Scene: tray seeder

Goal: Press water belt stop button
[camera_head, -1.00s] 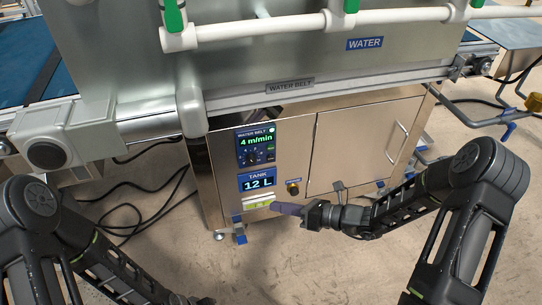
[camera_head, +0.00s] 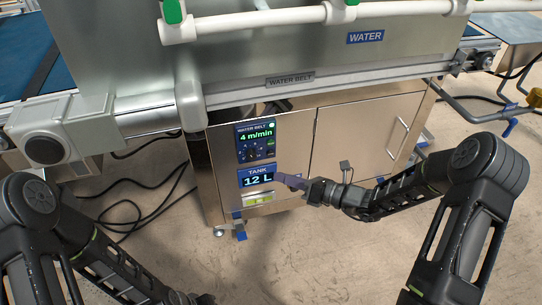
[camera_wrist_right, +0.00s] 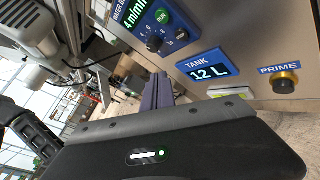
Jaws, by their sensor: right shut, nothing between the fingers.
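The water belt control panel (camera_head: 256,142) is on the steel cabinet front. It shows a green "4 m/min" readout, a dark knob and a lit green spot at its upper right. In the right wrist view the panel (camera_wrist_right: 140,22) is cut off by the top edge, with a knob (camera_wrist_right: 154,43) and a green button marked RUN. I cannot make out a stop button. My right gripper (camera_head: 281,178) is shut and empty, its purple fingers pointing left beside the tank display, below the panel. The fingers (camera_wrist_right: 157,90) also show in the right wrist view. Contact cannot be told. My left gripper's fingers are out of view.
The tank display (camera_head: 257,180) reads "12 L" under the panel. A PRIME knob (camera_wrist_right: 286,82) sits to its right in the right wrist view. A yellow-green label (camera_head: 259,200) is below. The cabinet door (camera_head: 365,137) has a protruding handle (camera_head: 398,139).

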